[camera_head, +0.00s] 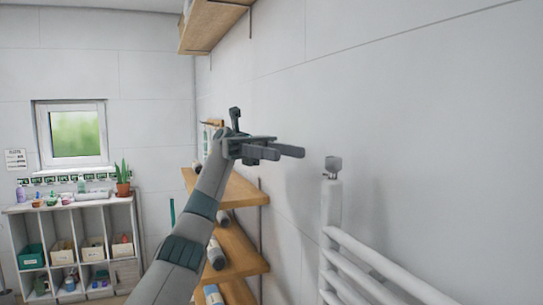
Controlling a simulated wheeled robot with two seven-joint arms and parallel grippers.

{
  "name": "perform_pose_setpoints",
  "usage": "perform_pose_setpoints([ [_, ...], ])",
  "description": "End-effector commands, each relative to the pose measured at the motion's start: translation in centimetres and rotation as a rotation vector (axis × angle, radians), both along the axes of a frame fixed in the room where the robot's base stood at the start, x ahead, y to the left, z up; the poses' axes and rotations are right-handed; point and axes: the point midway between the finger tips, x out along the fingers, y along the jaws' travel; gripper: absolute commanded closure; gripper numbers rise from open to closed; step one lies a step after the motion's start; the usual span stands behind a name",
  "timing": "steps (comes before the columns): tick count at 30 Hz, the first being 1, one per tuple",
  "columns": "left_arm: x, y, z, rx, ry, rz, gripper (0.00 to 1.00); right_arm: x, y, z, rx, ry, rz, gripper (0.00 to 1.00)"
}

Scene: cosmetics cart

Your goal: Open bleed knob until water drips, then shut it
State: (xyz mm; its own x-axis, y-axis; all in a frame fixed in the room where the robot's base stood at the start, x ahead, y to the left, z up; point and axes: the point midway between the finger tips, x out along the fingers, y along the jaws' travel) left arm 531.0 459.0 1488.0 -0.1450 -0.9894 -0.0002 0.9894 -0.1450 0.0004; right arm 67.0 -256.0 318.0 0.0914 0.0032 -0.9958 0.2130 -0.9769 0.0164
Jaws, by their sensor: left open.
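A small grey bleed knob (333,164) sits on top of the upright end of a white towel radiator (332,205) on the right wall. My left gripper (288,154) is open and empty. Its fingers point right, toward the knob, and in the picture their tips are a short gap to the left of it and slightly higher. I cannot tell how far apart they are in depth. No water shows at the knob. My right gripper is not in view.
Wooden shelves (240,190) holding rolled or bottled items are on the wall behind my left arm. Another wooden shelf (210,25) hangs above. A cubby unit (95,225) with bins and a potted plant (123,180) stands far left. The wall above the radiator is clear.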

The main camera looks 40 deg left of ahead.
Motion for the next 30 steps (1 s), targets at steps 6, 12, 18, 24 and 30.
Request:
perform_pose_setpoints([
  [6, 0.2, 1.2, 0.2, 0.007, 0.002, -0.007, 0.59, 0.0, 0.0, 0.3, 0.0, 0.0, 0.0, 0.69],
  [12, 0.4, 2.2, 0.2, 0.005, 0.002, -0.007, 0.59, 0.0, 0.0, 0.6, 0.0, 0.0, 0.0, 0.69],
  [18, 0.5, 3.0, 0.1, 0.001, 0.002, -0.002, 0.59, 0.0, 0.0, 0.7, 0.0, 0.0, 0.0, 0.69],
  [24, 0.5, 3.3, 0.0, -0.001, 0.0, 0.0, 0.59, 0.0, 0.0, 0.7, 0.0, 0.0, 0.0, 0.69],
  [30, 0.5, 3.3, 0.0, -0.001, 0.0, -0.001, 0.59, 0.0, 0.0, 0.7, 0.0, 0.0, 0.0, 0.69],
])
